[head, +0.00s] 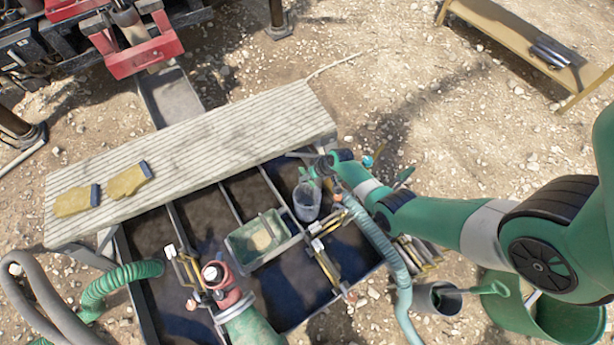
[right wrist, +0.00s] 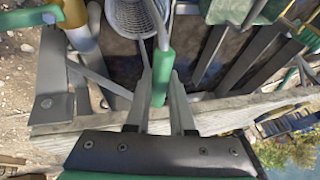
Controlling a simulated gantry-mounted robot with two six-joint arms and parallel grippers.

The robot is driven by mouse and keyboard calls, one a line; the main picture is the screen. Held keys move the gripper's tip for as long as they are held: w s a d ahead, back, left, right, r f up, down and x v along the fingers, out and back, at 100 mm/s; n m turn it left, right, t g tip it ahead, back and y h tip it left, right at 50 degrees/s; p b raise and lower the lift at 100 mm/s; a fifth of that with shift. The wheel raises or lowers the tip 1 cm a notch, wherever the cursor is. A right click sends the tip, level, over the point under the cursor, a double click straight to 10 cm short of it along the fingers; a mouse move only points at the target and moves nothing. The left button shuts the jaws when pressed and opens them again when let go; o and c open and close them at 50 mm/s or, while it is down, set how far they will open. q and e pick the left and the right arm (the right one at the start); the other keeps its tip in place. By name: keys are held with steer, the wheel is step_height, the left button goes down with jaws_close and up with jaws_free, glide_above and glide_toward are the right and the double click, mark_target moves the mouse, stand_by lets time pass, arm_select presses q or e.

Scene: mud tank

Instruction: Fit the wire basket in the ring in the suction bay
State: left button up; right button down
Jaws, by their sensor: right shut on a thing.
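The wire basket (head: 306,201) is a grey mesh cup above the right part of the mud tank (head: 330,255). It also shows at the top of the right wrist view (right wrist: 135,18), with a green grip on its handle (right wrist: 162,72). My right gripper (head: 318,170) is shut on that green grip, as its two fingers show on either side in the right wrist view (right wrist: 160,95). The basket hangs from the handle, near the walkway edge. I cannot make out the ring in either view. My left gripper is not in view.
A ribbed walkway (head: 190,165) runs along the tank's far side, with two yellow gloves (head: 127,182) on it. A green tray (head: 262,241) sits left of the basket. A pale green hose (head: 380,243) passes right of it. A red-collared pipe (head: 228,295) stands at the front.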

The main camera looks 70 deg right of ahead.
steer(key=shift+f+b, duration=1.5)
steer(key=shift+f, duration=0.3)
step_height(320, 180, down, 7)
steer(key=b, duration=0.6)
steer(key=shift+b, duration=0.35)
steer(key=shift+f+b, duration=0.75)
stand_by(0.8)
steer(key=c, duration=0.7)
jaws_free()
steer(key=p+v, duration=1.1)
steer(key=shift+s+r+p, duration=0.2)
steer(key=shift+r+p, duration=0.05)
steer(key=shift+p, duration=0.15)
steer(key=shift+w, duration=0.1)
